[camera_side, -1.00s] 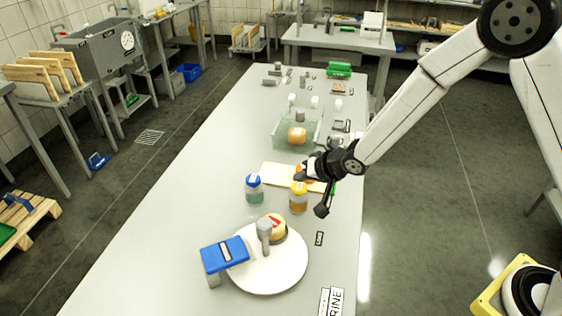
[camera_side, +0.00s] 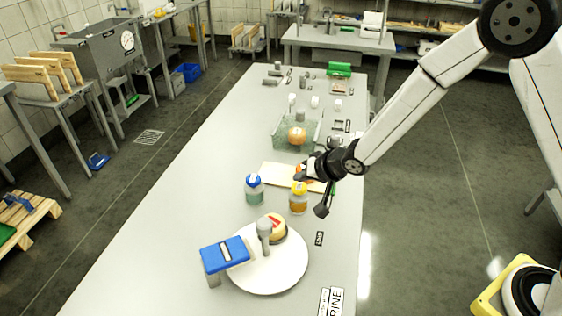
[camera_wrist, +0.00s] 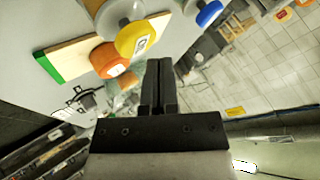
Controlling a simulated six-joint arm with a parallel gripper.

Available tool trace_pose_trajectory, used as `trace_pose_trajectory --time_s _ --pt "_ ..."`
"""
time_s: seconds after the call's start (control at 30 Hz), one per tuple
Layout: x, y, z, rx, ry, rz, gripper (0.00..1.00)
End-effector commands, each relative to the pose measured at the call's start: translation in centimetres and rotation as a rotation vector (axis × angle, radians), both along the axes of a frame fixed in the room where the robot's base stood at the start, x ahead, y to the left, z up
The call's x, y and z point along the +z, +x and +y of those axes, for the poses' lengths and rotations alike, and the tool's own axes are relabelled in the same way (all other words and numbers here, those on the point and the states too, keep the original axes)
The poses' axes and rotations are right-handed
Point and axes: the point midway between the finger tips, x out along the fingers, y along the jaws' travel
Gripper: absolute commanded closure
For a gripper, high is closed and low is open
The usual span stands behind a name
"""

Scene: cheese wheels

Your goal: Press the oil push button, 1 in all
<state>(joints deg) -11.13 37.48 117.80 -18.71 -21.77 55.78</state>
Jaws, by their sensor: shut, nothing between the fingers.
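The amber jar with a yellow top (camera_side: 298,203) stands upright on the table; I take it for the oil push button, though its label is unreadable. Its yellow top (camera_wrist: 133,42) is at the upper left in the wrist view. My gripper (camera_side: 299,177) is shut and empty, just behind and above the yellow top in the side view. Its fingers (camera_wrist: 158,65) are together in the wrist view, with the yellow top beyond and left of their tips. I cannot tell whether they touch it. A similar jar with a blue top (camera_side: 254,188) stands to its left.
A cutting board (camera_side: 272,171) lies behind the jars, with an orange item (camera_wrist: 111,61) by it. A glass tank (camera_side: 286,139) stands farther back.

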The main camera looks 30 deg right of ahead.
Motion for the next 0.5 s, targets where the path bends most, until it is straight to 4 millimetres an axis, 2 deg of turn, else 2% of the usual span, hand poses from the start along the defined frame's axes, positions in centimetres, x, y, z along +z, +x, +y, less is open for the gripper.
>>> trace_pose_trajectory --time_s 0.5 --pt "-0.53 0.00 0.00 0.001 0.000 0.001 1.00"
